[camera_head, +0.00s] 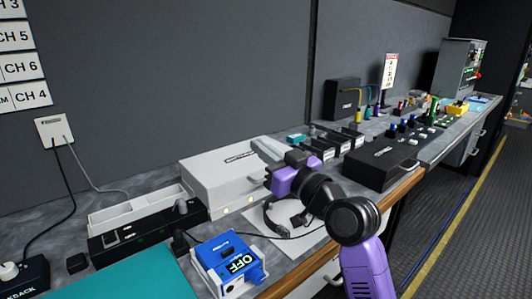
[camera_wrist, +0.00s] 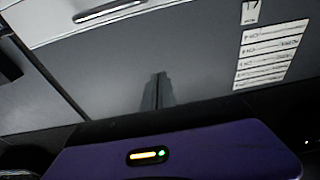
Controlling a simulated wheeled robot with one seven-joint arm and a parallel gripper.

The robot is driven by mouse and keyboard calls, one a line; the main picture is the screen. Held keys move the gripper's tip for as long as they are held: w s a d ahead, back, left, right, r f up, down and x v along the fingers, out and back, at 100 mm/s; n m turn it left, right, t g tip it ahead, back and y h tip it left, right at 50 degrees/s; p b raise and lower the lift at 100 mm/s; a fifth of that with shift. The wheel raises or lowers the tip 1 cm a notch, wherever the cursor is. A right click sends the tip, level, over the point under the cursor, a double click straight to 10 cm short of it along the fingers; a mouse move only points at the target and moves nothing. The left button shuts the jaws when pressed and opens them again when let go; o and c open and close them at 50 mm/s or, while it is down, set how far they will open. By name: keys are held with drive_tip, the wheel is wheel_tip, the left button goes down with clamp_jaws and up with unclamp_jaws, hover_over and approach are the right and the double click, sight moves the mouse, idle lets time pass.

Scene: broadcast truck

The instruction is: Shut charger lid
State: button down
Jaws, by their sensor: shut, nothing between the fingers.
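A white box with a dark label, which looks like the charger (camera_head: 215,170), stands on the counter against the wall in the head view. Two small pale round spots show on its front face. Its top looks flat and down, but I cannot tell whether the lid is fully shut. My gripper (camera_head: 267,172), with a purple body, is at the box's right end and hides part of it. I cannot tell whether it touches. In the wrist view my gripper (camera_wrist: 158,92) shows dark fingers together, with nothing between them.
A blue box marked OFF (camera_head: 228,262) stands at the counter's front edge. A headset (camera_head: 290,215) lies on paper below my arm. A black case (camera_head: 382,163) is to the right.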

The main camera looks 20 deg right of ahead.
drive_tip(key=s+d+f+b, duration=0.2)
drive_tip(key=s+f, duration=0.3)
drive_tip(key=s, duration=0.3)
drive_tip(key=shift+d, duration=0.35)
wheel_tip(320, 180, up, 3)
drive_tip(key=d+m+t+h, duration=0.2)
drive_tip(key=d, duration=0.1)
drive_tip(key=s+d+f+m+h, duration=0.2)
drive_tip(key=s+f+m+h, duration=0.4)
drive_tip(key=s+f, duration=0.5)
drive_tip(key=s+a+f+n+g+y, duration=0.1)
drive_tip(key=s+a+f+n+g, duration=0.3)
drive_tip(key=s, duration=0.7)
drive_tip(key=s+a+f+m, duration=0.1)
drive_tip(key=s+f, duration=0.5)
drive_tip(key=s, duration=0.4)
drive_tip(key=s+a+f+n+g+y, duration=0.1)
drive_tip(key=s+a+f+n+g, duration=0.2)
drive_tip(key=s, duration=0.8)
wheel_tip(320, 180, up, 12)
drive_tip(key=m+p, duration=0.1)
drive_tip(key=p, duration=1.2)
drive_tip(key=shift+w+d+m+t+p, duration=0.2)
drive_tip(key=shift+w+m+t+p, duration=0.1)
drive_tip(key=shift+t+p, duration=0.1)
